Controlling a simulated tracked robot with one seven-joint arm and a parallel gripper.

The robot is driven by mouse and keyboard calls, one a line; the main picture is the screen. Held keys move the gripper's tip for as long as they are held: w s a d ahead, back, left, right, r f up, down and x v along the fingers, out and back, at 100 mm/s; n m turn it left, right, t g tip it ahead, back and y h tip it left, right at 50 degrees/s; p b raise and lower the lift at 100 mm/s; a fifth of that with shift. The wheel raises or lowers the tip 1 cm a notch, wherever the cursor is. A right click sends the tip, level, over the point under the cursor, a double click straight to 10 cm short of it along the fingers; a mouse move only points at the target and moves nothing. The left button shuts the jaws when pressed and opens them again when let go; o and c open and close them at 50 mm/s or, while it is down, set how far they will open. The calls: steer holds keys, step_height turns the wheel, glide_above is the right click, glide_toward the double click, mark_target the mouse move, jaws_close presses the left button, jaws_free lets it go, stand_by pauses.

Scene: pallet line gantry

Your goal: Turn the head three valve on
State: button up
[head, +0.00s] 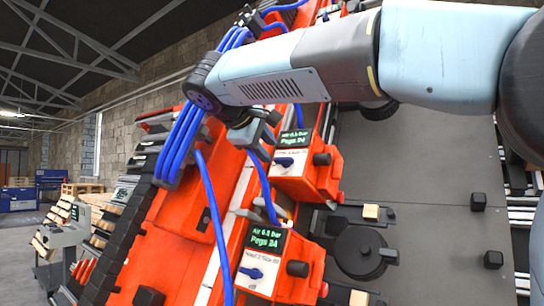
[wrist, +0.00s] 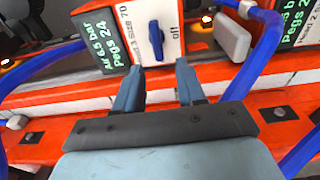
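The head three valve box, orange with a white panel (wrist: 137,18) reading "Head 3 Size 70", is at the top of the wrist view. Its dark lever (wrist: 156,38) stands out from the panel, its long side running up and down the picture. A short label beside it is too small to read surely. My gripper (wrist: 159,65) is open, its two blue fingers apart below the lever, one toward each side of it. I see nothing between the fingertips. In the head view my gripper (head: 256,133) is partly hidden by my wrist, and I cannot make out the head three lever.
Two similar orange valve boxes, an upper one (head: 318,178) and a lower one (head: 300,258), stand nearer in the head view. Blue hoses (head: 214,215) hang close to my gripper; one hose (wrist: 258,55) curves right of the fingers. A grey block (wrist: 233,40) sits beside the valve box.

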steer(key=v, duration=0.8)
steer(key=shift+s+a, duration=0.2)
steer(key=shift+s, duration=0.05)
steer(key=shift+r, duration=0.1)
steer(key=s+d+f+m+g+y, duration=0.1)
steer(key=s+d+f+m+g, duration=0.1)
steer(key=d+f, duration=0.7)
steer(key=s+d+f+m+g+y, duration=0.1)
steer(key=s+d+f+m+g, duration=0.1)
steer(key=d+f, duration=0.7)
steer(key=s+d+f+m+y, duration=0.2)
steer(key=s+d+f+m, duration=0.1)
steer(key=f, duration=0.6)
steer(key=s+d+f+m+g+y, duration=0.1)
steer(key=s+d+f+m, duration=0.3)
steer(key=s+f, duration=0.4)
step_height(320, 180, down, 2)
steer(key=shift+d+y, duration=0.75)
steer(key=shift+y, duration=0.05)
